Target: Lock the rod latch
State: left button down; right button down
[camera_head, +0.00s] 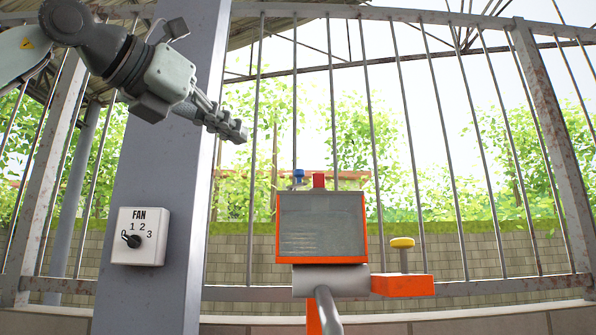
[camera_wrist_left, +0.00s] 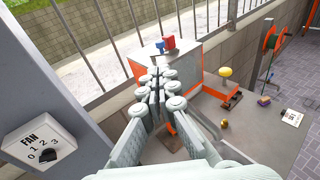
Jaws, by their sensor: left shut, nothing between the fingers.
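I cannot tell for sure which part is the rod latch. An orange-framed machine with a grey panel (camera_head: 322,226) stands in front of the fence. Below the panel is a grey cylinder (camera_head: 330,281) with a bent grey bar (camera_head: 327,312) coming toward me. An orange block (camera_head: 403,285) with a yellow knob (camera_head: 402,242) sits at its right. My left gripper (camera_head: 240,133) is shut and empty, in the air above and left of the machine, apart from it. In the left wrist view its fingertips (camera_wrist_left: 159,72) cover part of the machine (camera_wrist_left: 190,62).
A blue piece (camera_head: 298,177) and a red piece (camera_head: 319,181) stand on top of the machine. A grey post with a FAN dial box (camera_head: 138,236) is at the left. A barred fence runs behind. In the left wrist view, a green reel (camera_wrist_left: 272,38) stands at the right.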

aim_at(296, 172)
pick_arm(q)
jog(key=shift+s+a, duration=0.15)
pick_arm(e)
jog(key=shift+s, duration=0.1)
